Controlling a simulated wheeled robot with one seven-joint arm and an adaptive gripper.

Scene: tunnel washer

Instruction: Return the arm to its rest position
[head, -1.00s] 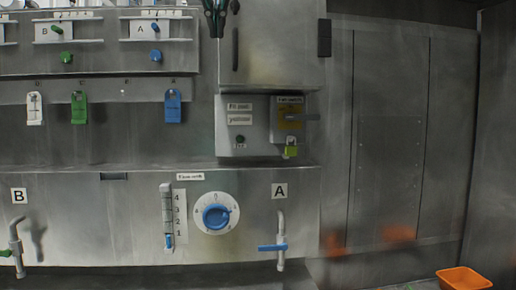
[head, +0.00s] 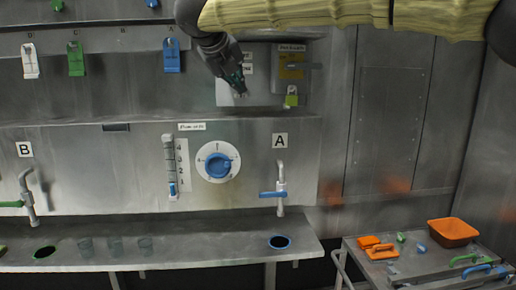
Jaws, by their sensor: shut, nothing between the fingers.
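My gripper (head: 240,92) hangs at the top middle of the head view, with its dark fingers pointing down. The fingers are shut with nothing between them. It appears in front of the grey wall box (head: 231,95) and hides part of it; I cannot tell how far apart they are. My arm, in a yellowish sleeve (head: 290,12), reaches across the top from the right.
A panel holds a blue dial (head: 219,166) and tap A (head: 281,190). At right, a cart (head: 405,264) bears an orange bin (head: 453,232) and small items. A yellow-green padlock (head: 291,98) hangs near my gripper.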

